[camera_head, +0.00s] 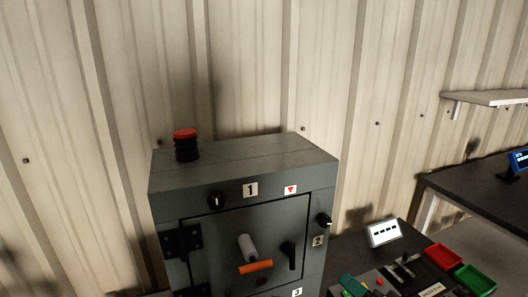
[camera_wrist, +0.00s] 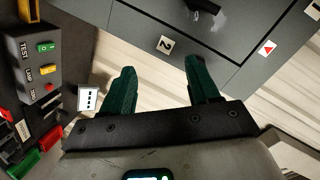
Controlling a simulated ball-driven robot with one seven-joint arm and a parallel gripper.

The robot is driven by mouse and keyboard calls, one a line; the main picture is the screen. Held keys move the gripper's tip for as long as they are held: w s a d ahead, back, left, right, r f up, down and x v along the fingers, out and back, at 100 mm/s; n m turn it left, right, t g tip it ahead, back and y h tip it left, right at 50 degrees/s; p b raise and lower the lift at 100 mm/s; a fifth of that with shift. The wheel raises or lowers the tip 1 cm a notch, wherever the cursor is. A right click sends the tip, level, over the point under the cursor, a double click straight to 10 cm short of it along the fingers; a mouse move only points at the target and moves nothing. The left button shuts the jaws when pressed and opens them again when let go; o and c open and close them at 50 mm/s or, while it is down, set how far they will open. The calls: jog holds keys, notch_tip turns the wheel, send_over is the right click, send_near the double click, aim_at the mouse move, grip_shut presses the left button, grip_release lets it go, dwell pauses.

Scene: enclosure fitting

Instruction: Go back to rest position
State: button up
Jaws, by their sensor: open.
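My gripper (camera_wrist: 162,90) shows in the wrist view with two green fingers spread apart and nothing between them. It is open, in front of a grey enclosure (camera_wrist: 130,20) whose face carries a "2" label and a red triangle label. In the head view the grey enclosure (camera_head: 245,165) stands with its door shut. The door has a light cylinder with an orange bar (camera_head: 255,267) and a black handle (camera_head: 288,255). Black knobs sit near the "1" label and the "2" label.
A red and black stack (camera_head: 186,145) stands on top of the enclosure. At the right are a white display (camera_head: 384,232), a red tray (camera_head: 443,257) and a green tray (camera_head: 474,280). A dark table (camera_head: 480,195) and a wall shelf (camera_head: 490,97) are farther right. A corrugated wall stands behind.

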jog(key=s+f+n+g+h, duration=0.2)
jog(key=s+f+n+g, duration=0.3)
jog(key=s+f, duration=0.8)
jog(key=s+d+f+g+h, duration=0.1)
jog(key=s+g, duration=0.1)
jog(key=s, duration=0.5)
jog(key=s+d+f+n+g+h, duration=0.1)
jog(key=s+d+g, duration=0.1)
jog(key=s, duration=0.5)
jog(key=s+d+f+g+h, duration=0.1)
jog(key=s+g, duration=0.3)
jog(key=s, duration=0.3)
jog(key=shift+s+d+f+n, duration=0.15)
jog(key=shift+d+f+n, duration=0.15)
jog(key=shift+d+f, duration=0.1)
grip_shut()
